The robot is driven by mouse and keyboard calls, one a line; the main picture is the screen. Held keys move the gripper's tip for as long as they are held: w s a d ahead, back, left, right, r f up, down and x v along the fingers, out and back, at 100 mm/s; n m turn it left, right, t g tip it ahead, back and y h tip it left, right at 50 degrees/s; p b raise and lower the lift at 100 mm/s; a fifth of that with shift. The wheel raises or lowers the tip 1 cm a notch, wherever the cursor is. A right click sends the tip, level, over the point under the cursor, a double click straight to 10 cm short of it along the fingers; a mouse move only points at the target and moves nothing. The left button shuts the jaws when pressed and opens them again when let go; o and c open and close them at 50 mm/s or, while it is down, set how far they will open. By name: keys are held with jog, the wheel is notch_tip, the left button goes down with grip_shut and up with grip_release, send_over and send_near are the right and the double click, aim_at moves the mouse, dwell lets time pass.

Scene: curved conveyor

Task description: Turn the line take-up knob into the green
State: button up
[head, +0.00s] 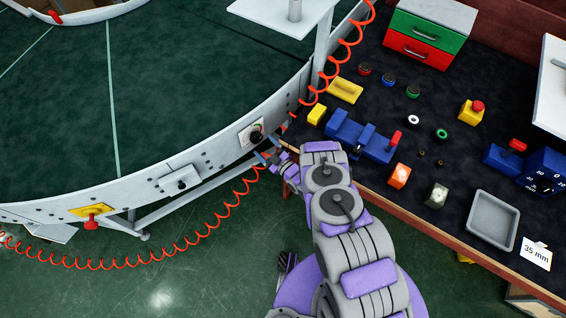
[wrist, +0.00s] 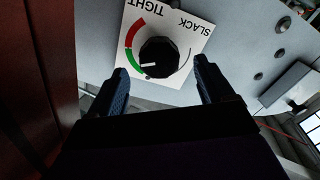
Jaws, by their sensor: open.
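The take-up knob (wrist: 160,52) is black and round, on a white plate (wrist: 186,70) marked TIGHT and SLACK, upside down in the wrist view. A red arc, then a green arc (wrist: 134,62), curves along its left side. The knob's white pointer line points left, at the green arc. In the head view the knob (head: 256,137) is on the conveyor's outer side wall. My gripper (wrist: 161,78) is open, its blue fingers either side of the knob's lower part with gaps. In the head view my gripper (head: 268,150) is just below the plate.
The conveyor wall (head: 140,178) also carries a grey switch box (head: 180,180) and a red knob on a yellow plate (head: 91,222). A coiled red cable (head: 215,212) hangs along the wall. The dark workbench (head: 450,205) at right holds several buttons, blocks and a grey tray (head: 492,220).

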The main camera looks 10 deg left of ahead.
jog(key=v, duration=1.2)
jog(key=shift+b, duration=0.3)
jog(key=shift+f, duration=0.1)
